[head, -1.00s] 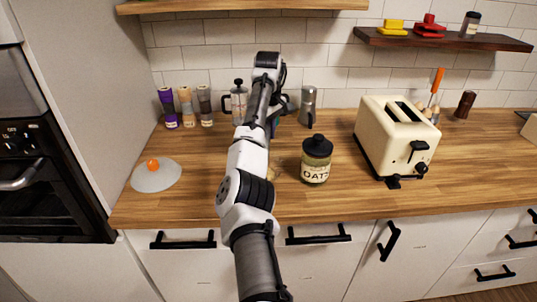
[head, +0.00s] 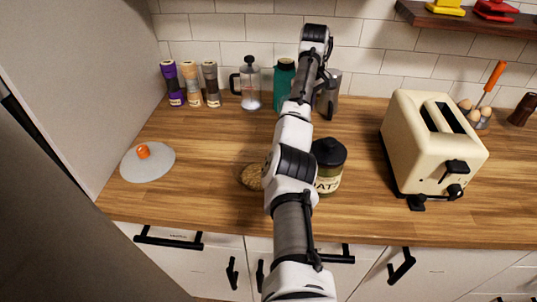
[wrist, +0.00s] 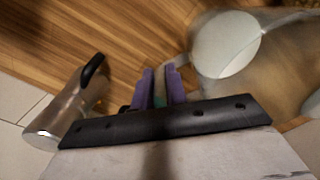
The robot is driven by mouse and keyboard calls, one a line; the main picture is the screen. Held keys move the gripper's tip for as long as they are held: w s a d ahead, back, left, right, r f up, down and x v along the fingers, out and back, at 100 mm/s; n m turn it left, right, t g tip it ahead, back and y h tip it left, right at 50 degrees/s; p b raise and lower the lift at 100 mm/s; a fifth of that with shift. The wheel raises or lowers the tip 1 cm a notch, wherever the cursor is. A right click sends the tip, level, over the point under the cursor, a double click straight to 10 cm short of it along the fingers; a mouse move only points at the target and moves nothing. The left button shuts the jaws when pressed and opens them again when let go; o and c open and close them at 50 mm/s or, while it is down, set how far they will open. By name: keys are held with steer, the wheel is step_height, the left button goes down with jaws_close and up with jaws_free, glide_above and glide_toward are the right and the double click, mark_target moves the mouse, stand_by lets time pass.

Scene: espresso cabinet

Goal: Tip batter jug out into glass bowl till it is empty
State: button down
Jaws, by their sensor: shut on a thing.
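My gripper (wrist: 160,88) shows in the wrist view with its purple fingers close together, shut on a thin greenish-grey piece that looks like a handle. Beside it on the right is a blurred, see-through vessel with a pale round surface (wrist: 226,45); I take it for the batter jug. How far it is tilted I cannot tell. In the head view my arm hides the jug, and the gripper's fingers cannot be made out.
An oats jar (head: 328,165) stands just right of my arm, with a cream toaster (head: 430,145) farther right. A French press (head: 250,88), teal bottle (head: 284,82) and steel pot (wrist: 62,115) stand at the back. A lid (head: 148,163) lies left. The left-middle counter is clear.

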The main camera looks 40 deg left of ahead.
steer(key=shift+w+f, duration=0.2)
steer(key=shift+f, duration=0.45)
steer(key=shift+a+f, duration=0.1)
steer(key=shift+f, duration=1.1)
steer(key=shift+s, duration=0.1)
